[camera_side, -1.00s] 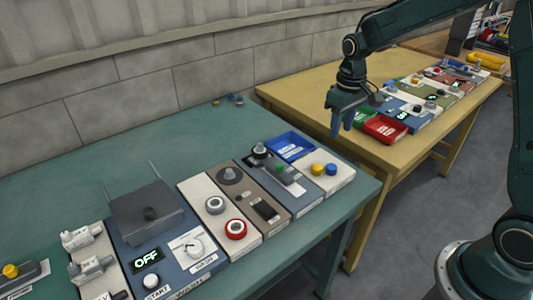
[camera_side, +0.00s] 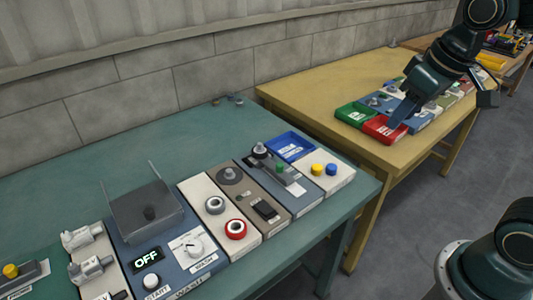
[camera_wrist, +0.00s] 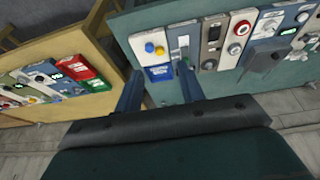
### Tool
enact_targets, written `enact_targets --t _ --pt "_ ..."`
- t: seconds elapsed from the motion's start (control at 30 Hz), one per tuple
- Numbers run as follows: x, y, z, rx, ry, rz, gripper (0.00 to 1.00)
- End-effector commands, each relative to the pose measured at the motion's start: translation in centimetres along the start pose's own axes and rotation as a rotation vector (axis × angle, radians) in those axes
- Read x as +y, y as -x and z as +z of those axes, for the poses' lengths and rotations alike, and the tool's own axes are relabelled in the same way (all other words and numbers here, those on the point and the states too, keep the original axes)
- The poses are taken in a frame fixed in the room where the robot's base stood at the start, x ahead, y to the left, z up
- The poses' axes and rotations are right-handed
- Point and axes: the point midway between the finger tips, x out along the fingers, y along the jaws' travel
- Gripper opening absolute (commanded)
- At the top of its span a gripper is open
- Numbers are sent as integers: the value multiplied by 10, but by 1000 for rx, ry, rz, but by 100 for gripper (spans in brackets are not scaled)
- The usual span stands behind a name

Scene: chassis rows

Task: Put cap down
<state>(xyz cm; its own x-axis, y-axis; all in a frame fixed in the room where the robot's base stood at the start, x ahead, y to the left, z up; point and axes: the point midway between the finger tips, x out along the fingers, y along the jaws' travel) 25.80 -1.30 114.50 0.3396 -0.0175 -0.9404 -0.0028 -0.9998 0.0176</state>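No cap shows between my gripper's fingers. In the side view my gripper (camera_side: 402,118) is over the yellow table near the red tray, tilted with its fingers pointing down and left. In the wrist view my gripper (camera_wrist: 159,69) has its two fingers wide apart with nothing between them. A yellow cap-like piece (camera_side: 317,169) and a blue one (camera_side: 331,169) sit on the white end panel of the green table. They also show in the wrist view, yellow (camera_wrist: 149,47) and blue (camera_wrist: 160,51). Which piece is the task's cap, I cannot tell.
A blue tray (camera_side: 303,153) stands behind the white panel. The yellow table holds a green tray (camera_side: 352,115) and a red tray (camera_side: 381,131).

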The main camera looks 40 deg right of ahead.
Motion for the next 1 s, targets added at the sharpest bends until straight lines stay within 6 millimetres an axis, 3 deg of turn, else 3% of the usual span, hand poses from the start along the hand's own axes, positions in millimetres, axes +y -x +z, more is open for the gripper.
enact_targets --t 0.2,0.43,1.0 --pt "-8 19 38 78 -1 -7 39" --pt "-12 26 66 131 -3 -15 39" --pt "-13 27 74 145 -5 -17 39"
